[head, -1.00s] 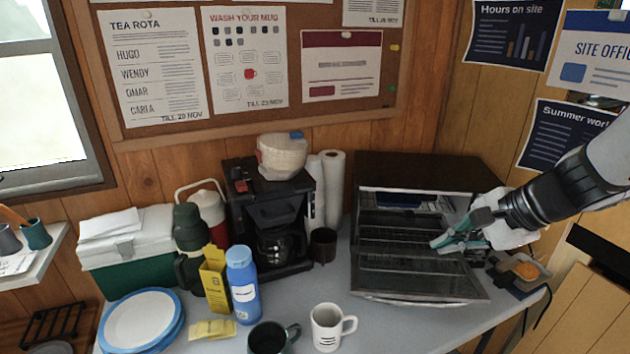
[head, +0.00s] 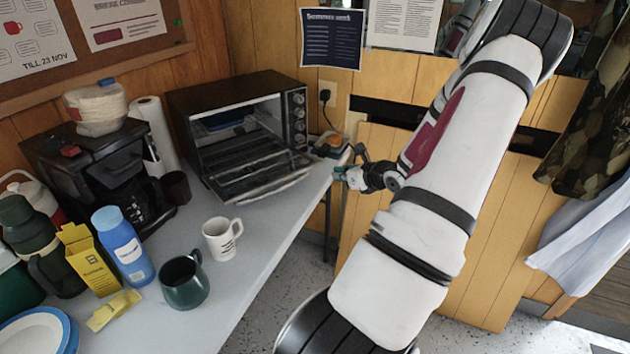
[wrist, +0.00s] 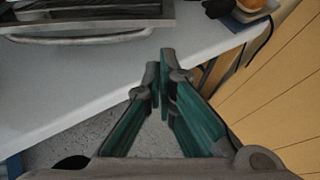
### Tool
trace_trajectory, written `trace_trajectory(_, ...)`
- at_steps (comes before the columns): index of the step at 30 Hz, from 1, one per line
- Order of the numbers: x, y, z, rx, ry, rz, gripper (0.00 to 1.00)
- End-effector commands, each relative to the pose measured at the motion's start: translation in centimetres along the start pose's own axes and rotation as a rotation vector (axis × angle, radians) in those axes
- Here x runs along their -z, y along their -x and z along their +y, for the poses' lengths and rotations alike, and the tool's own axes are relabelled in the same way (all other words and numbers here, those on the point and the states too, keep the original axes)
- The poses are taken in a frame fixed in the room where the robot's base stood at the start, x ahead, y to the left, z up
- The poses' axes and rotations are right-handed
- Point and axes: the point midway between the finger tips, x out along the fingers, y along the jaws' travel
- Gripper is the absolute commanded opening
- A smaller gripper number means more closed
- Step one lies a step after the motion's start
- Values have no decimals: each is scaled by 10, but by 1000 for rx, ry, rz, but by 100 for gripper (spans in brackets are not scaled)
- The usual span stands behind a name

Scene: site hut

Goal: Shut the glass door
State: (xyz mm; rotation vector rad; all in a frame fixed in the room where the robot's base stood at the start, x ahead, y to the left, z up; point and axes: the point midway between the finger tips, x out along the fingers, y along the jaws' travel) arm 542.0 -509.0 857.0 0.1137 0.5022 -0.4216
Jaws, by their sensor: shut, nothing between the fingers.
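The toaster oven (head: 238,92) stands on the table with its glass door (head: 255,172) folded down and open, jutting toward the front edge. The racks and the dark inside show behind the door. In the wrist view the door's front edge and pale handle bar (wrist: 85,38) lie at the top left. My gripper (head: 338,173) is at the table's edge, to the right of the door and apart from it. In the wrist view my gripper's fingertips (wrist: 160,60) are together and empty, seen over the table edge and the floor.
A white mug (head: 221,240) and a dark green mug (head: 185,283) stand in front of the oven. Table between mugs and door is clear.

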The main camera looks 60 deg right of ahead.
Motion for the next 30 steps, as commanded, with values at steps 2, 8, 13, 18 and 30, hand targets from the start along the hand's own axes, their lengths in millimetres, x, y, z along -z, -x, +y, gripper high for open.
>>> trace_trajectory(2, 0, -8, 0, 0, -2, -1, 0)
trace_trajectory(8, 0, -41, 2, -5, 1, -2, 0)
trace_trajectory(13, 0, -70, 2, -4, 1, -1, 0)
trace_trajectory(18, -1, -89, 1, -3, 3, -1, 0)
trace_trajectory(30, -1, -97, 1, -2, 4, 0, 0)
